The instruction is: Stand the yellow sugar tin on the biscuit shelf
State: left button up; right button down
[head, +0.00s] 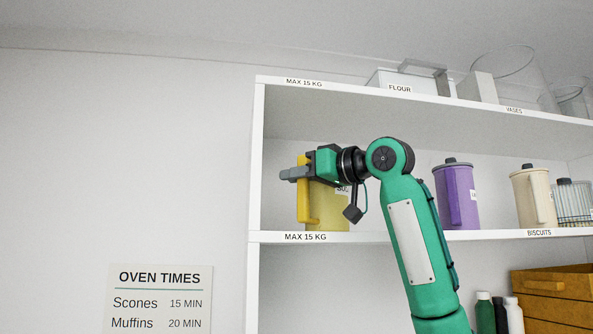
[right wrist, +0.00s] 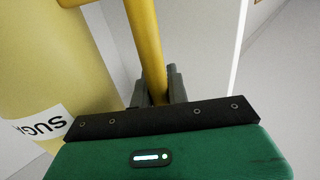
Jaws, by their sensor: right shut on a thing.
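The yellow sugar tin (head: 327,206) is upright at the left end of the shelf labelled BISCUITS (head: 400,237), partly hidden behind my right gripper. Its base appears at shelf level; I cannot tell whether it touches. My right gripper (head: 292,174) is shut on the tin's yellow handle (head: 303,203), on the tin's left side. In the right wrist view the handle (right wrist: 147,45) runs between the fingers, and the tin's body with its SUGA label (right wrist: 45,60) is at left. My left gripper is not in view.
The shelf unit's left side wall (head: 255,170) is close to my gripper. A flour box (head: 400,82) and glass vases (head: 512,70) are above.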

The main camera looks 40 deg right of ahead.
jog(key=shift+s+a, duration=0.1)
jog(key=shift+a, duration=0.2)
jog(key=c, duration=1.4)
grip_release()
jog(key=shift+f, duration=0.1)
jog(key=shift+o, duration=0.2)
